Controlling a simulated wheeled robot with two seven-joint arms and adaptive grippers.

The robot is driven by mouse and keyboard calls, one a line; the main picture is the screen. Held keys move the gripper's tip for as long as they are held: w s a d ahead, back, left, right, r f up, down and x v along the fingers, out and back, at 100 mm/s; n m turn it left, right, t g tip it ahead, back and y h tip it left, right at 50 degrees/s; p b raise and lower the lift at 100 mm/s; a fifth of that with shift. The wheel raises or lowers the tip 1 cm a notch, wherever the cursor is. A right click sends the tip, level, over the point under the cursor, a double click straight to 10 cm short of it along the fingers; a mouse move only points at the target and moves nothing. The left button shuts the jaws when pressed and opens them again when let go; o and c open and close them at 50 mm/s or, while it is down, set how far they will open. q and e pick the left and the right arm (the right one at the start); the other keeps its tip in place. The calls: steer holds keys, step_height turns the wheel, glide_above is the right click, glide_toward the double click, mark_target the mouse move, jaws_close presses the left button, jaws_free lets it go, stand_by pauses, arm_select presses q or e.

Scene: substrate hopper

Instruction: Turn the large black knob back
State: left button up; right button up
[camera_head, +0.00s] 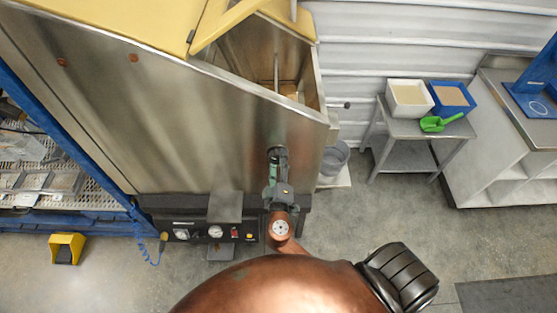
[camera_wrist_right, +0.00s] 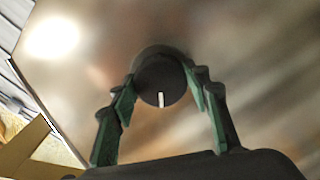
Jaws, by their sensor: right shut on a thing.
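The large black knob (camera_wrist_right: 160,80) is round, with a white mark that points toward the bottom of the right wrist view. It sits on the brushed steel face of the hopper (camera_head: 190,130). In the head view the knob is mostly hidden behind my right gripper (camera_head: 277,158). In the right wrist view the green-padded fingers of my right gripper (camera_wrist_right: 161,80) stand on both sides of the knob and are shut on it. My left gripper is in neither view.
A control strip with gauges (camera_head: 215,232) runs along the hopper's lower edge. A grey bucket (camera_head: 334,160) stands right of the hopper. A steel side table (camera_head: 405,130) holds a white bin (camera_head: 408,112), a blue bin (camera_head: 433,112) and a green scoop (camera_head: 440,123). A yellow pedal (camera_head: 67,242) is on the floor.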

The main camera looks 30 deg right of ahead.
steer(key=shift+n+p, duration=0.4)
steer(key=shift+n, duration=0.8)
steer(key=o, duration=1.2)
steer(key=shift+c, duration=0.2)
steer(key=shift+a, duration=0.1)
steer(key=v, duration=1.2)
